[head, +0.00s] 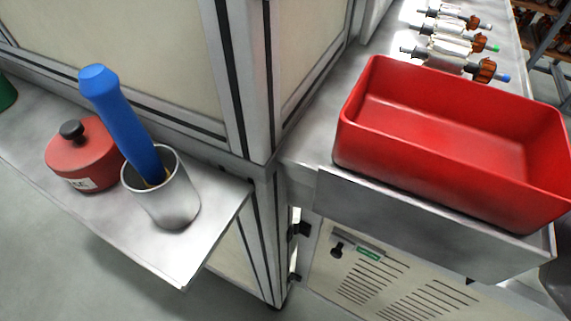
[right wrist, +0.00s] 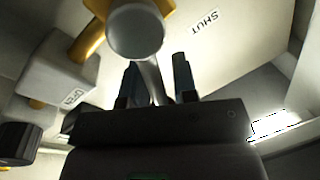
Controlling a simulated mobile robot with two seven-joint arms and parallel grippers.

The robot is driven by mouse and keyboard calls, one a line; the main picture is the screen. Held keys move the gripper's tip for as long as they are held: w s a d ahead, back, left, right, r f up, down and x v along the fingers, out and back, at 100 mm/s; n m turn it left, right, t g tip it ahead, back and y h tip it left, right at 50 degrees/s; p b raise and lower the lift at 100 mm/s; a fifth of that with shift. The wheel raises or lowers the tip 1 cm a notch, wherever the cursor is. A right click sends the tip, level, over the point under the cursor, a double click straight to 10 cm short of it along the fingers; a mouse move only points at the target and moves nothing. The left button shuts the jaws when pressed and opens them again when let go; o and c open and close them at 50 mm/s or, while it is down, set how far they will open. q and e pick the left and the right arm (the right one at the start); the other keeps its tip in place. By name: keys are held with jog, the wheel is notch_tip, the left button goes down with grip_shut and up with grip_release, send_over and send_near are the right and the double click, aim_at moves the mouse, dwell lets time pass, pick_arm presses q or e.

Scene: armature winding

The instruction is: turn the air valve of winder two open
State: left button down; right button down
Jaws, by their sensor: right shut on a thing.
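In the right wrist view a valve with a round grey end (right wrist: 135,36) sits on a yellow pipe (right wrist: 92,38) at the top. A grey lever (right wrist: 154,78) runs down from it between the dark fingers of my right gripper (right wrist: 158,78). The gripper is shut on this lever. The lever's lower end is hidden behind the gripper body. The word SHUT is printed on the pale panel (right wrist: 235,60) to the right of the valve. The head view shows neither gripper and no valve. My left gripper is in neither view.
In the head view a red bin (head: 440,140) stands on the right metal bench, with several armatures (head: 450,45) behind it. A left shelf holds a red lidded pot (head: 85,160) and a metal cup (head: 165,200) with a blue-handled brush (head: 120,120). A grey block (right wrist: 55,75) is left of the valve.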

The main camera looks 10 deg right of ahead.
jog(key=shift+w+d+f+m, duration=0.25)
jog(key=shift+w+m, duration=0.1)
jog(key=shift+m, duration=0.65)
jog(key=c, duration=0.9)
grip_release()
jog(key=v, duration=1)
jog(key=shift+s+d, duration=0.15)
jog(key=shift+d, duration=0.2)
jog(key=shift+f, duration=0.15)
